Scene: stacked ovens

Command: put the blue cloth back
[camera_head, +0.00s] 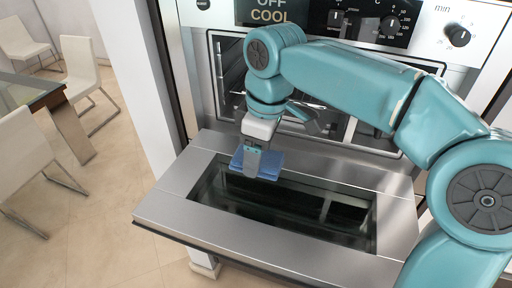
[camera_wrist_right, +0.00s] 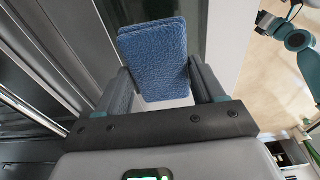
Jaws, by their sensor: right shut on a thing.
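The folded blue cloth (camera_head: 257,163) is held in my right gripper (camera_head: 262,158), above the glass of the lowered oven door (camera_head: 160,208). In the right wrist view the cloth (camera_wrist_right: 154,58) sits between the two fingers of my right gripper (camera_wrist_right: 160,84), which is shut on it. The cloth looks flat and thick, with rounded corners. In the head view I cannot tell whether the cloth touches the door. My left gripper does not show in the head view. An arm shows at the upper right of the right wrist view, but no left jaws are clear there.
The oven front with knobs (camera_head: 459,35) and a display (camera_head: 271,11) stands behind the door. The oven opening is partly hidden by my right arm. White chairs (camera_head: 80,62) and a glass table (camera_head: 24,93) stand at the left. The floor (camera_head: 90,215) left of the door is clear.

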